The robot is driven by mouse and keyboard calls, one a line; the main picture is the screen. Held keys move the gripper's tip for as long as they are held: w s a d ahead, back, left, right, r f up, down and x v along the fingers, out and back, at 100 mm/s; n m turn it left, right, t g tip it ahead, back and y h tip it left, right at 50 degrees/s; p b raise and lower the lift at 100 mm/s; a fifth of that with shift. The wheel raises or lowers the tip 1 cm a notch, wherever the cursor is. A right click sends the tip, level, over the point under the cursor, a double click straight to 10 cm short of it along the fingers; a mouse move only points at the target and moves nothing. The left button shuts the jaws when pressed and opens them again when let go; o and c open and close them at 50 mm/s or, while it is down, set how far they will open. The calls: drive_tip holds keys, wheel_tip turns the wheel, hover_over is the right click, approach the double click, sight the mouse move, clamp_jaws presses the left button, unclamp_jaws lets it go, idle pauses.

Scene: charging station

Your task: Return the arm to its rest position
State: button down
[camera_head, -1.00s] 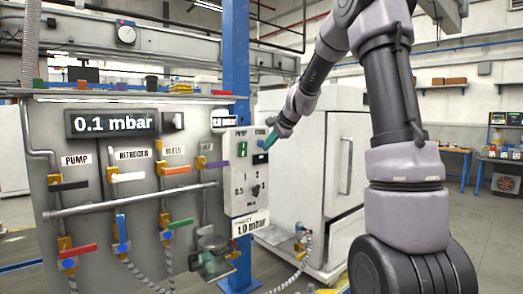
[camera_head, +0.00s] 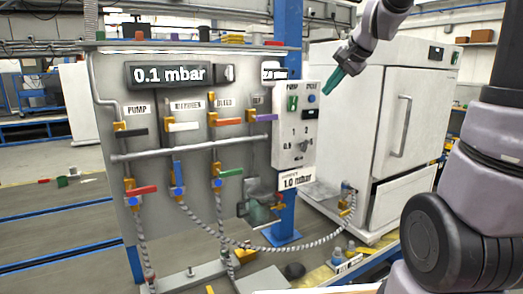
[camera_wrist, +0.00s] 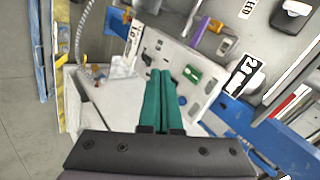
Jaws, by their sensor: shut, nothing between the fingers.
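My gripper (camera_head: 332,88) has green fingers and is at the upper right of the control panel in the head view, in front of the white cabinet. In the wrist view its green fingers (camera_wrist: 158,100) lie side by side, shut with nothing between them. The white control box (camera_head: 296,125) with a green switch, a blue button and a knob is to the left of the gripper. It also shows beyond the fingertips in the wrist view (camera_wrist: 185,62). The fingers appear apart from the box. My arm's upper links rise out of the picture at the top right.
A grey panel (camera_head: 204,88) carries a "0.1 mbar" display (camera_head: 168,74), pipes and coloured valve handles. A white cabinet (camera_head: 403,85) with a handle stands to the right. Ribbed hoses (camera_head: 285,246) run along the front. A blue post (camera_head: 286,205) stands behind the control box.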

drive_tip(key=s+f+n+h, duration=0.2)
drive_tip(key=s+n, duration=0.3)
drive_tip(key=s, duration=1.8)
drive_tip(key=shift+s+d+f, duration=0.2)
drive_tip(key=shift+d+f, duration=0.15)
drive_tip(key=shift+d, duration=0.1)
